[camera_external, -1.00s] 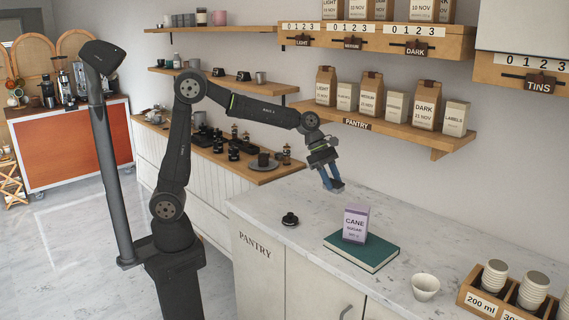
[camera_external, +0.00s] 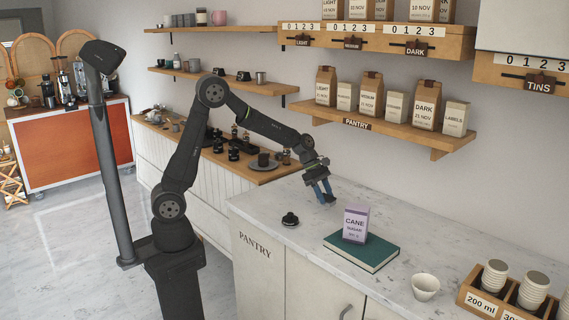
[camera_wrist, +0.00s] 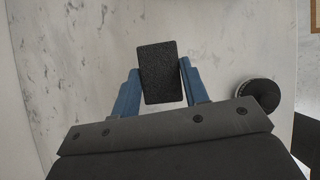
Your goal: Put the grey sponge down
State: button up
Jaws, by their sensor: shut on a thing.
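The grey sponge (camera_wrist: 159,72) is a dark, speckled rectangular block between the two blue fingers of my gripper (camera_wrist: 158,88) in the wrist view. My gripper is shut on it. In the external view my gripper (camera_external: 325,196) points down just above the marble counter (camera_external: 280,204), at its back left part. The sponge is small and mostly hidden by the fingers there, and I cannot tell whether it touches the counter.
A round black object (camera_external: 290,219) sits close by on the counter and shows in the wrist view (camera_wrist: 257,95). A purple-and-white cane sugar box (camera_external: 355,223) stands on a green book (camera_external: 362,254). A white cup (camera_external: 425,287) and a wooden cup box (camera_external: 478,301) are at the right.

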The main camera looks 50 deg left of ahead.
aim_at(325, 213)
jog(key=shift+w+a+f, duration=0.5)
jog(key=shift+w+f, duration=0.25)
jog(key=shift+w, duration=0.15)
jog(key=shift+f, duration=1.85)
jog(key=shift+f, duration=0.2)
jog(key=o, duration=1)
jog(key=shift+r, duration=0.1)
jog(key=v, duration=1.2)
jog(key=shift+s+r, duration=0.1)
jog(key=shift+r, duration=0.05)
